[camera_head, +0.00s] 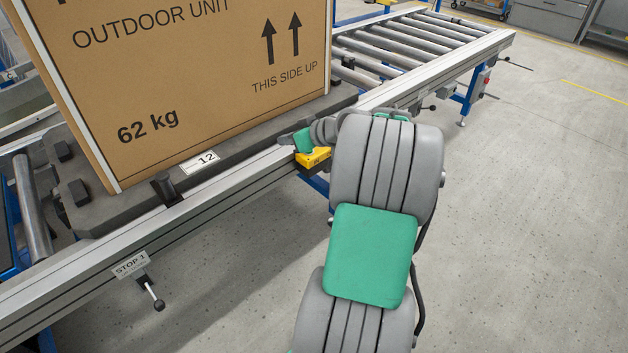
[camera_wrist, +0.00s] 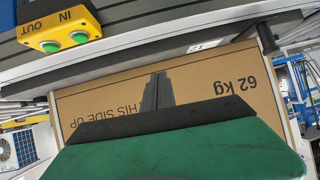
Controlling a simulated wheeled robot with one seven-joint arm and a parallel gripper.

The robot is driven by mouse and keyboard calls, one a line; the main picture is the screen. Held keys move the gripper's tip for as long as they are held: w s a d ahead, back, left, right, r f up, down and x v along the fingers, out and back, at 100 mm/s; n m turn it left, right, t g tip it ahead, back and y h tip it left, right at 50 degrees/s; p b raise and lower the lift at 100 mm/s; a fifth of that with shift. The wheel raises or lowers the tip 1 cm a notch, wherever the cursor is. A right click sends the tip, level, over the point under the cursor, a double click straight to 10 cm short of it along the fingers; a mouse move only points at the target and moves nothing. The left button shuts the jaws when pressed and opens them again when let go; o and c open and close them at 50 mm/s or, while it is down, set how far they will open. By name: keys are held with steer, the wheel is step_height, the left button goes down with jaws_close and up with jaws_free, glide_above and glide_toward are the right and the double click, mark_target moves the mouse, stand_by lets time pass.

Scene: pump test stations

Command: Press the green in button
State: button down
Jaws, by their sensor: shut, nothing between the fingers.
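A yellow control box (camera_wrist: 62,27) with two green buttons sits on the rail edge, upper left in the wrist view. It is labelled IN and OUT, with the lettering upside down there. The green IN button (camera_wrist: 80,37) is the right one and the green OUT button (camera_wrist: 50,47) the left one. In the head view the yellow box (camera_head: 314,158) is partly covered by my arm, and its buttons cannot be made out. My gripper (camera_wrist: 157,76) is shut and empty. Its dark fingertips appear to the right of and below the buttons, in front of the carton, apart from the box.
A large carton (camera_head: 190,85) marked 62 kg stands on a dark pallet (camera_head: 100,217) on the roller conveyor (camera_head: 425,40). A STOP 1 lever (camera_head: 155,297) hangs from the side rail. The floor (camera_head: 530,210) to the right is clear.

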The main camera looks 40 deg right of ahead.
steer(key=s+d+f+t+h+b, duration=0.1)
steer(key=s+d+f+t+b, duration=0.15)
steer(key=d, duration=0.45)
steer(key=s+d+f+t+b, duration=0.1)
steer(key=s+d+f+b, duration=0.15)
steer(key=d, duration=0.35)
steer(key=b, duration=0.2)
glide_above(314, 156)
step_height(314, 156, down, 3)
steer(key=shift+w+f+m, duration=0.1)
steer(key=shift+w+m, duration=0.05)
steer(key=shift+m, duration=0.25)
step_height(314, 156, down, 3)
steer(key=shift+d+r+b, duration=0.1)
steer(key=shift+b, duration=0.3)
steer(key=shift+f, duration=0.35)
